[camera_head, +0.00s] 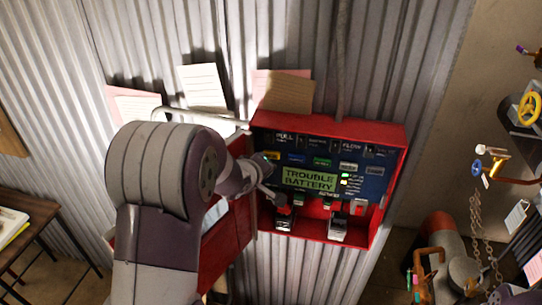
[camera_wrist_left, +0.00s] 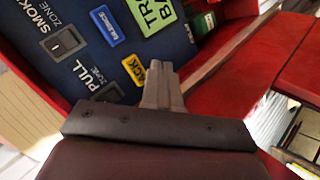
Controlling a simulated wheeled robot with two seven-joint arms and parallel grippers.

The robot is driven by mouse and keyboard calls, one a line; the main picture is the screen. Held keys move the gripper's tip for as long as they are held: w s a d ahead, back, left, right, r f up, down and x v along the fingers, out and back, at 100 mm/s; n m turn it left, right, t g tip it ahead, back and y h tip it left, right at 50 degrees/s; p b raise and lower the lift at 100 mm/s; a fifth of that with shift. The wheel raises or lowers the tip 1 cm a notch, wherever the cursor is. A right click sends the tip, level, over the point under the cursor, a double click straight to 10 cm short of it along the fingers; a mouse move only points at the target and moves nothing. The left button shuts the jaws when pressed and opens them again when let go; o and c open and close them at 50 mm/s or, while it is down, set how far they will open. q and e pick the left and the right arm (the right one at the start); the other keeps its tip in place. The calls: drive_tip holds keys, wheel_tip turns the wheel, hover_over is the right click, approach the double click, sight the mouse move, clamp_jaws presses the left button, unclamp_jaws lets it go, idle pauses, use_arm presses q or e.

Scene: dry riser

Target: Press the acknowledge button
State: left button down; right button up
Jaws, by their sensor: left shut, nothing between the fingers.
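The yellow acknowledge button, marked ACK (camera_wrist_left: 133,69), is on the dark blue panel face in the left wrist view. My left gripper (camera_wrist_left: 160,68) is shut and empty, with its fingertips beside the button's lower right edge and covering part of it. I cannot tell whether they touch it. In the head view the yellow button (camera_head: 273,155) shows at the panel's left side, with my left gripper (camera_head: 264,166) close in front of it. My right gripper is not in view.
The red alarm box (camera_head: 330,118) hangs on a corrugated wall, its red door (camera_head: 225,245) open to the left. A blue silence button (camera_wrist_left: 108,27) adjoins the yellow one. The green display (camera_head: 310,179) reads TROUBLE BATTERY. Pipes and valves (camera_head: 528,108) stand at right, a table (camera_head: 35,212) at left.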

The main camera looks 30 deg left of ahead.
use_arm(q)
drive_tip(key=shift+s+d, duration=0.2)
drive_tip(key=shift+s, duration=0.45)
drive_tip(key=shift+s+d, duration=0.15)
drive_tip(key=shift+s, duration=0.45)
drive_tip(key=s+f+m+g+b, duration=0.2)
drive_tip(key=s+f+m+g, duration=0.2)
drive_tip(key=s+f+m, duration=0.25)
drive_tip(key=s+d+f+m+g+h+b, duration=0.1)
drive_tip(key=s+d+f+m+g+b, duration=0.4)
drive_tip(key=s+d+f+b, duration=0.5)
drive_tip(key=shift+s+d+f+m, duration=0.75)
drive_tip(key=shift+f, duration=0.1)
drive_tip(key=shift+d, duration=0.1)
